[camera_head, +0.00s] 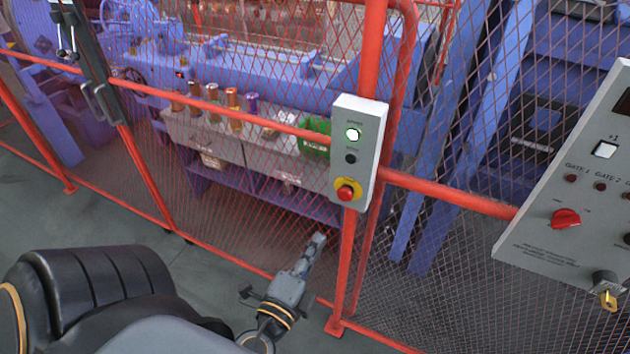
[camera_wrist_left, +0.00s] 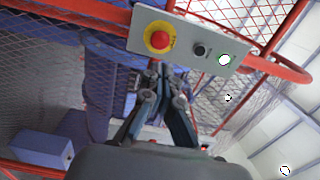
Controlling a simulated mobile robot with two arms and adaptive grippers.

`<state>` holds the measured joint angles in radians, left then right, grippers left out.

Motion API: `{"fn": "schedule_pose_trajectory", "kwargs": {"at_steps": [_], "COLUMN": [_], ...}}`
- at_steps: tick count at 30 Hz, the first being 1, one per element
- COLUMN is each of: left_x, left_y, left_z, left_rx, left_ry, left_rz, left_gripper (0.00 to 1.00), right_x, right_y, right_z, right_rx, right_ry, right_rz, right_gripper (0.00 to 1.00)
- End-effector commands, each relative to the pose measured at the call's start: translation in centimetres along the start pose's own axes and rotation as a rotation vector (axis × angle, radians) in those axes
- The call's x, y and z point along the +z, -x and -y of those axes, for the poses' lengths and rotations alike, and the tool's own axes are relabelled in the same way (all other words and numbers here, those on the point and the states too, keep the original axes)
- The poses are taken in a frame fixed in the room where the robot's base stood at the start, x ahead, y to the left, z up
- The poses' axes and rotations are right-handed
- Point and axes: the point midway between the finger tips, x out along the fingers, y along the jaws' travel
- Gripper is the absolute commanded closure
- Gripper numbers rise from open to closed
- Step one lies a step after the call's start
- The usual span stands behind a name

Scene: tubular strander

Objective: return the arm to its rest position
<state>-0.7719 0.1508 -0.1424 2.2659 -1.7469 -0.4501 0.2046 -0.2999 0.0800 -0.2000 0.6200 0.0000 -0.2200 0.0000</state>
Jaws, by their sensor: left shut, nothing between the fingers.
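My left gripper (camera_head: 318,240) reaches up from the bottom middle of the head view, in front of the red mesh fence and below a grey control box (camera_head: 359,152). The box has a lit green button, a black button and a red emergency stop on a yellow base. In the left wrist view, my left gripper (camera_wrist_left: 160,72) has its fingers together with nothing between them. The control box (camera_wrist_left: 190,45) shows just beyond and above the fingertips there. My left arm fills the lower left of the head view. My right gripper is in neither view.
A red fence post (camera_head: 349,240) carries the box, and a red rail (camera_head: 215,108) crosses to the left. A larger grey panel (camera_head: 570,240) with a red switch and a key stands at the right. Blue machinery lies behind the mesh. Grey floor (camera_head: 60,215) is clear at left.

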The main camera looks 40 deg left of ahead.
Motion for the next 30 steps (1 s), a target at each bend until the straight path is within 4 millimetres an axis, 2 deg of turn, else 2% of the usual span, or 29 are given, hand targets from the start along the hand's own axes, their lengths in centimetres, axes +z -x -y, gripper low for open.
{"fn": "schedule_pose_trajectory", "kwargs": {"at_steps": [11, 14, 16, 17, 20, 21, 23, 24, 26, 30], "left_x": [0.0, 0.0, -0.1, -0.1, -0.3, -0.3, -0.3, -0.2, -0.1, 0.2], "left_y": [0.0, -0.1, -0.2, -0.2, 0.0, 0.3, 1.1, 1.7, 2.9, 6.8], "left_z": [-0.1, -1.3, -3.8, -5.3, -11.9, -15.0, -19.6, -22.6, -27.1, -37.2], "left_rx": [0.001, 0.024, 0.072, 0.101, 0.233, 0.295, 0.390, 0.454, 0.549, 0.771], "left_ry": [0.000, 0.010, 0.031, 0.044, 0.107, 0.138, 0.188, 0.222, 0.275, 0.408], "left_rz": [0.000, 0.000, 0.000, 0.001, 0.007, 0.014, 0.029, 0.040, 0.064, 0.147], "left_gripper": [1.00, 1.00, 1.00, 1.00, 1.00, 1.00, 1.00, 1.00, 1.00, 1.00], "right_x": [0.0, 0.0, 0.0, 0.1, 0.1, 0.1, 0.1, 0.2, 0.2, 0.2], "right_y": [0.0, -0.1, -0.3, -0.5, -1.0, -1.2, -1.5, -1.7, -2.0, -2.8], "right_z": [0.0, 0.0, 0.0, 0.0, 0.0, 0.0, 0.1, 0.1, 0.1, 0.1], "right_rx": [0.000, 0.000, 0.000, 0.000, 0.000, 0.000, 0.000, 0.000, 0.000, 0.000], "right_ry": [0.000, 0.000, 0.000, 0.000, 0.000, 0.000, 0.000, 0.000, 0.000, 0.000], "right_rz": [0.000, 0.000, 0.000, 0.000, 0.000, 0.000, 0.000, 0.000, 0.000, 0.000], "right_gripper": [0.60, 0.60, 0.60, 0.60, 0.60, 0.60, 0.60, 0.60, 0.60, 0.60]}}
